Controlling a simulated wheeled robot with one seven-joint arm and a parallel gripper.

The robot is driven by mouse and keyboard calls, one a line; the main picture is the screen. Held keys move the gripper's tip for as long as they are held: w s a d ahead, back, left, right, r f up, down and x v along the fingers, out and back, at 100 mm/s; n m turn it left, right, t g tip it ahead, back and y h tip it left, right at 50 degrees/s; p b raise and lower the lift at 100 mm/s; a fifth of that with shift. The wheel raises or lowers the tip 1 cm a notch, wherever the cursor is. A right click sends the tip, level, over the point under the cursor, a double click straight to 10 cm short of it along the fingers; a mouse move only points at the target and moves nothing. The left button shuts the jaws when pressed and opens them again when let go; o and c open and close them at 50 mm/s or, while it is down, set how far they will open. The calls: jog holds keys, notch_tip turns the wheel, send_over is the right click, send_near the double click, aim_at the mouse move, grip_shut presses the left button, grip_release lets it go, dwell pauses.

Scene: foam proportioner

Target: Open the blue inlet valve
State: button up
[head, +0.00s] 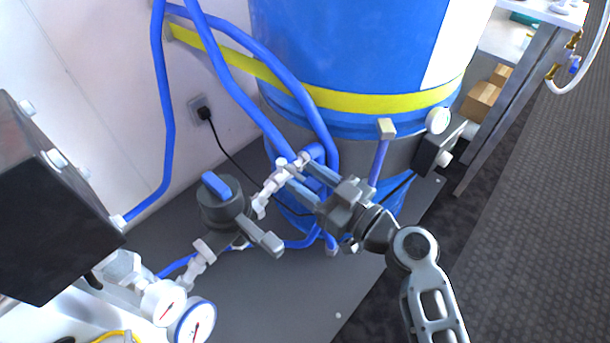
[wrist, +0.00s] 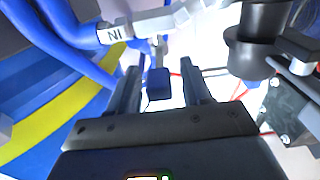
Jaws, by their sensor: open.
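My gripper (head: 296,176) is open, reaching left toward a run of white pipe fittings (head: 272,184) in front of the large blue tank. In the wrist view its two fingers (wrist: 160,72) stand on either side of a small blue valve handle (wrist: 158,83). The handle hangs on a short stem below a white fitting (wrist: 115,35) marked "IN", which reads upside down. Gaps show between the handle and both fingers. In the head view I cannot clearly make out this handle among the fingers and blue hoses.
The blue tank (head: 350,45) with a yellow band stands behind my gripper. Blue hoses (head: 232,80) run down to the fittings. A dark grey unit with a blue top (head: 222,186) stands to the left, with pressure gauges (head: 195,325) in front. A dark box (head: 437,148) is to the right.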

jog(key=shift+w+a, duration=0.3)
jog(key=shift+a, duration=0.15)
grip_shut()
dwell(0.4)
